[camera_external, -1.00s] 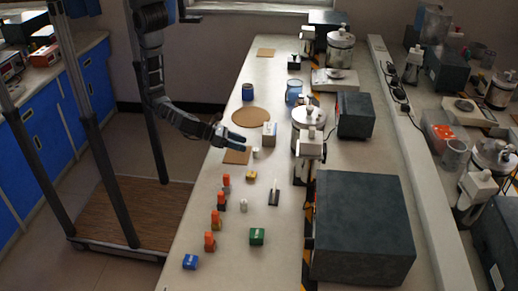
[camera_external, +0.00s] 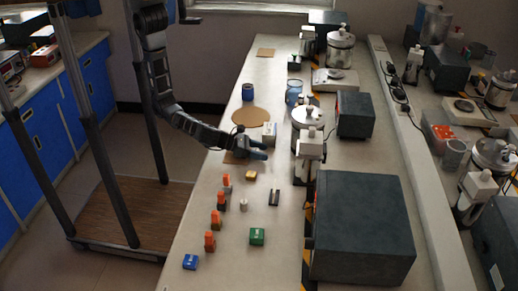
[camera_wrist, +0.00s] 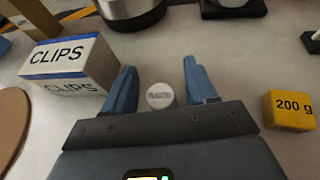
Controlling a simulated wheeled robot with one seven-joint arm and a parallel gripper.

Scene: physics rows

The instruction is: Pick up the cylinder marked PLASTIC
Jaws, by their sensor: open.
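A small white cylinder (camera_wrist: 160,96) with small dark lettering on its top stands between my gripper's fingers in the wrist view. The lettering is too blurred to read surely. My gripper (camera_wrist: 158,72) is open, with one blue finger on each side of the cylinder and a gap on both sides. In the external view my gripper (camera_external: 262,150) is low over the bench and hides this cylinder. Another small white cylinder (camera_external: 243,204) stands nearer the camera; its marking cannot be read.
A CLIPS box (camera_wrist: 72,66) stands close to the left finger. A yellow 200 g block (camera_wrist: 290,111) is at the right. Glass and metal vessels (camera_external: 309,118) line the right.

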